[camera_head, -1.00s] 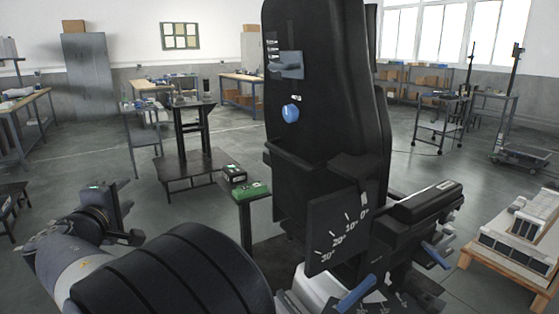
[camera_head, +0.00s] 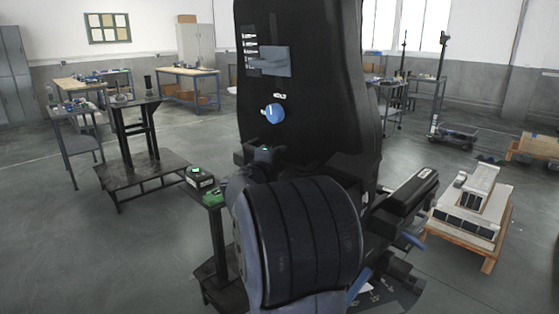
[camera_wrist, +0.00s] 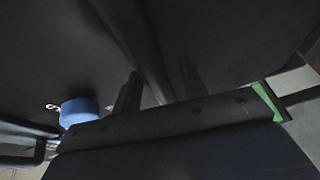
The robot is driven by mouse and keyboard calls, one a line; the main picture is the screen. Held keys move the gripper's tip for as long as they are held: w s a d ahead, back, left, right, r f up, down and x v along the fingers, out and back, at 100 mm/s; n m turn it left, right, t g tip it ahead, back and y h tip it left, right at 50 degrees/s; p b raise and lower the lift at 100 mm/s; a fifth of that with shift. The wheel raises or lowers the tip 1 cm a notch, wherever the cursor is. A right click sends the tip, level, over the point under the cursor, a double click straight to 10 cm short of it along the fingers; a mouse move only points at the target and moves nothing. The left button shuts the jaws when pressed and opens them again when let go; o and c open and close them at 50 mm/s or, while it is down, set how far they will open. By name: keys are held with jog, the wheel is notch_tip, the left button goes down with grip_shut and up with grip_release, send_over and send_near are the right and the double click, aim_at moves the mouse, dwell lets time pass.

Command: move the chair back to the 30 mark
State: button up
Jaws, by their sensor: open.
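The chair's tall black back (camera_head: 305,60) stands upright in front of me in the head view. It carries a round blue knob (camera_head: 272,113) and a grey-blue lever (camera_head: 275,61) beside a slotted strip. The black armrest (camera_head: 408,193) juts out to the right, with blue levers (camera_head: 360,285) low beside it. The angle scale is hidden behind my arm. My gripper (camera_wrist: 160,85) is open and empty in the wrist view, its two dark fingers pointing at the black back. The blue knob (camera_wrist: 80,112) shows left of the fingers, apart from them.
A small stand (camera_head: 217,235) with a green-topped box (camera_head: 200,178) is left of the chair. A dark metal frame (camera_head: 140,172) stands farther left. A wooden pallet with grey blocks (camera_head: 470,235) is at right. Open floor lies at left.

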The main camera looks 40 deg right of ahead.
grip_shut()
dwell(0.4)
jog(key=shift+a, duration=0.1)
